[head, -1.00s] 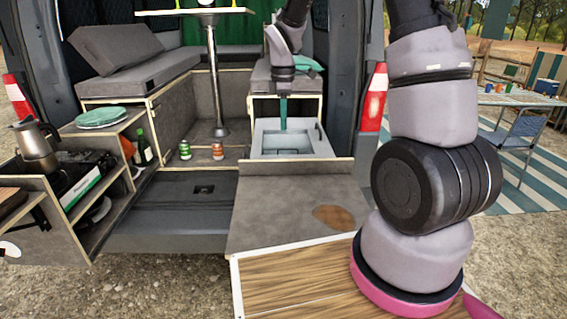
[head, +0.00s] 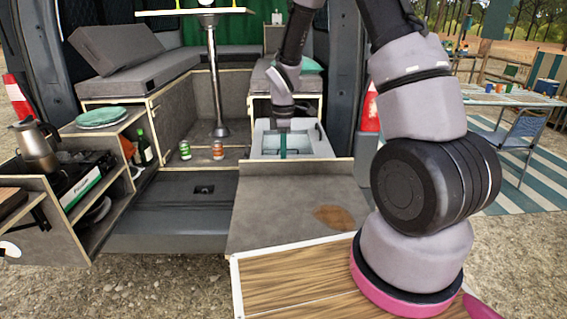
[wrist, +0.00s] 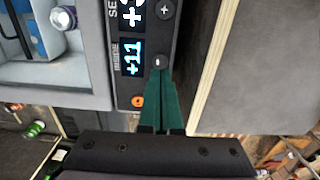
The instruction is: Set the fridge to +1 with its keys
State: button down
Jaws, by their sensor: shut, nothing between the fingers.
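The fridge (head: 311,143) is a light grey box in the van, beside the bench end. In the wrist view its dark control panel (wrist: 122,94) shows a SET display (wrist: 131,14), partly cut off, apparently reading +3. Below it a second display (wrist: 132,59) reads +11. A plus key (wrist: 165,11) and a minus key (wrist: 157,62) sit beside the displays. My gripper (head: 283,153) is shut and empty, pointing down at the fridge. In the wrist view its green fingertips (wrist: 161,73) are at the minus key's edge; I cannot tell whether they touch it.
An orange button (wrist: 138,101) is on the panel near the fingers. A grey board with a pale edge (wrist: 212,70) stands close beside the panel. Two cans (head: 185,150) stand on the van floor, left of the fridge. A table post (head: 214,80) rises behind them.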

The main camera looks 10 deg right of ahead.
jog(key=shift+f, duration=1.8)
jog(key=shift+s+f, duration=0.1)
jog(key=shift+f, duration=0.6)
jog(key=shift+s+f, duration=0.2)
jog(key=shift+w+r, duration=0.15)
jog(key=shift+r, duration=0.25)
notch_tip(320, 180, up, 14)
jog(key=shift+w, duration=0.3)
dwell(0.7)
